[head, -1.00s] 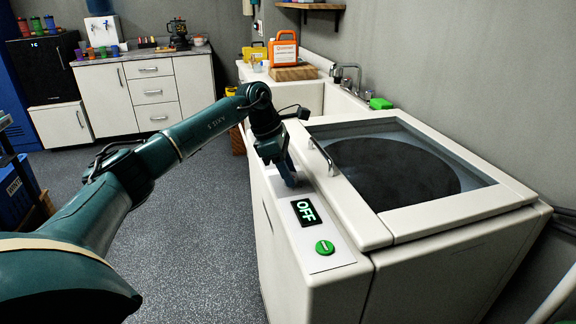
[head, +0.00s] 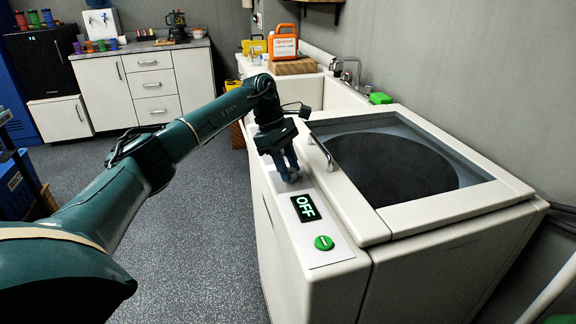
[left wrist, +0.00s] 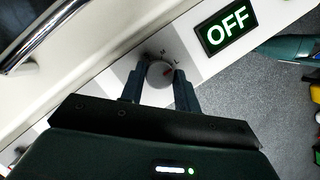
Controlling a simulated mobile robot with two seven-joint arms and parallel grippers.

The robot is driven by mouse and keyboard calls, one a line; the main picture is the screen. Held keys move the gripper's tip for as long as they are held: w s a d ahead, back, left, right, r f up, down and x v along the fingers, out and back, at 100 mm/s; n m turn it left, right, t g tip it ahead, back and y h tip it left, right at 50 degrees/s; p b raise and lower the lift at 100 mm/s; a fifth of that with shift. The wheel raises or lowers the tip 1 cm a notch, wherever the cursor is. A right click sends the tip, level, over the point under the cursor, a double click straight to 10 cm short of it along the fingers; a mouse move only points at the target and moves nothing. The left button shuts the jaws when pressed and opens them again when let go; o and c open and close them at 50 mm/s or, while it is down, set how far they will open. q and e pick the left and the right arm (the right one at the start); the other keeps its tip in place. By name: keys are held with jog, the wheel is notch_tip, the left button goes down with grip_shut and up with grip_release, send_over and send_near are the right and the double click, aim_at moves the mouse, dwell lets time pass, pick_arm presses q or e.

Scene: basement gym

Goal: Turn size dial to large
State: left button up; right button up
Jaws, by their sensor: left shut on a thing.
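In the head view the gripper hides the dial. My right gripper is not in view.
The white machine (head: 320,285) has a lid with a dark window and a metal handle (head: 321,153). A lit OFF display (head: 305,208) and a green button (head: 324,243) sit on the strip nearer me. The floor to the left is open.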

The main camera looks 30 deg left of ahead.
pick_arm(q)
jog(key=o, duration=1)
jog(key=shift+c, duration=0.2)
jog(key=v, duration=1.3)
jog(key=shift+r, duration=0.1)
